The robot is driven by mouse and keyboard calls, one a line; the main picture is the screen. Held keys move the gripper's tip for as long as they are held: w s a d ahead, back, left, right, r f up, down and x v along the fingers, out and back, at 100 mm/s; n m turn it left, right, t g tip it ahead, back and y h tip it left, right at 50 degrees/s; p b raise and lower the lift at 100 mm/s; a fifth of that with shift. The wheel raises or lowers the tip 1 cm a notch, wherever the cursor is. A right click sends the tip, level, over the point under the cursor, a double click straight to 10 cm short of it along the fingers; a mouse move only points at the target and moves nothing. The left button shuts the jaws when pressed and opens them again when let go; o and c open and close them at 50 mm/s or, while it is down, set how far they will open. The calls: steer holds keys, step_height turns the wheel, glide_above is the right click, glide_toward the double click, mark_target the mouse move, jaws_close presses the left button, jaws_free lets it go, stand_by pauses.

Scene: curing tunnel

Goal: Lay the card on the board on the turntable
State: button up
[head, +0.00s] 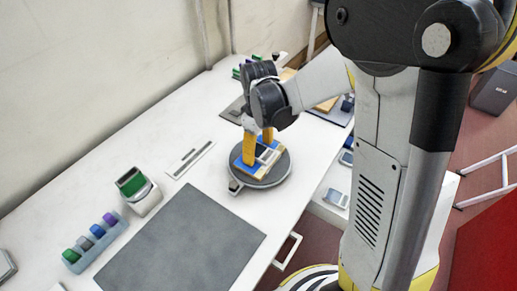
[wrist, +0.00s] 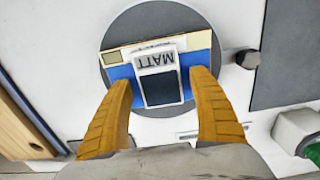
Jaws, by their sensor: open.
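The turntable (head: 276,176) is a round dark grey disc on the white bench; it also shows in the wrist view (wrist: 118,30). The card (wrist: 161,88), white with a dark panel and the word MATT upside down, appears to lie on the middle of the board. My gripper (head: 258,150) is open, its yellow fingers on either side of the card with gaps in the wrist view (wrist: 163,82).
A dark grey mat (head: 180,238) covers the bench's front. A green-topped stamp-like block (head: 137,188) and a blue rack (head: 95,242) with coloured pieces stand to its left. A flat ruler-like strip (head: 190,159) lies left of the turntable. More items stand behind my gripper.

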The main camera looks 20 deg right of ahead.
mark_target(259, 151)
step_height(259, 151, up, 12)
steer(key=p, duration=0.4)
steer(key=s+r+m+t, duration=0.3)
steer(key=s, duration=0.4)
steer(key=s+r+m+t, duration=0.4)
steer(key=s, duration=0.3)
steer(key=shift+s+d, duration=0.1)
steer(key=shift+d, duration=0.05)
